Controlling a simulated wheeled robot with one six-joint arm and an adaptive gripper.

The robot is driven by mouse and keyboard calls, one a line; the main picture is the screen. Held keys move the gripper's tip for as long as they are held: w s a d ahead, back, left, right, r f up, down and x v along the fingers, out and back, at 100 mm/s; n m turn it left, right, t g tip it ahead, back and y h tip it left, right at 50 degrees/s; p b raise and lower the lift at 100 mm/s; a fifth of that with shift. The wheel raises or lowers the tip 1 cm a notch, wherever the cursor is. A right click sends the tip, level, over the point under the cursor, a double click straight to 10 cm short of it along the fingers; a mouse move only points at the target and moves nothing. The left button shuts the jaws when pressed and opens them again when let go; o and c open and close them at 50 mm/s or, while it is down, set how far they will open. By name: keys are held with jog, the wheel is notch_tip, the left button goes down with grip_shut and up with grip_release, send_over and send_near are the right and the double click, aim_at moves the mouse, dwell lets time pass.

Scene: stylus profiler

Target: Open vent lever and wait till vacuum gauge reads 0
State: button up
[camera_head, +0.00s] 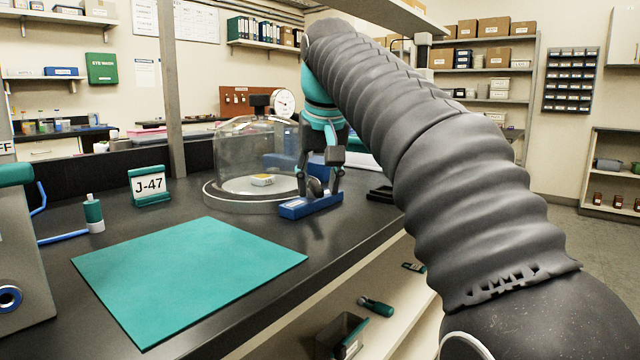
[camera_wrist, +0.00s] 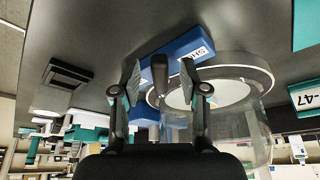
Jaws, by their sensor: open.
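The vent lever is a dark, rounded handle (camera_wrist: 160,68) on a blue base (camera_head: 311,206); the base also shows in the wrist view (camera_wrist: 188,46), with a white label whose visible letters begin "SH". My gripper (camera_head: 318,182) is over the base, fingers pointing down. In the wrist view my gripper (camera_wrist: 160,78) is open, one finger on each side of the handle; I cannot tell whether either touches it. The round white vacuum gauge (camera_head: 284,102) stands behind the clear bell jar (camera_head: 230,158); its reading is too small to make out.
A small pale block (camera_head: 262,180) sits inside the jar. A teal mat (camera_head: 190,275) lies on the dark bench in front, with a J-47 sign (camera_head: 150,185) behind it. A dark flat item (camera_head: 381,193) lies right of the blue base. The lower shelf (camera_head: 330,300) holds tools.

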grip_shut()
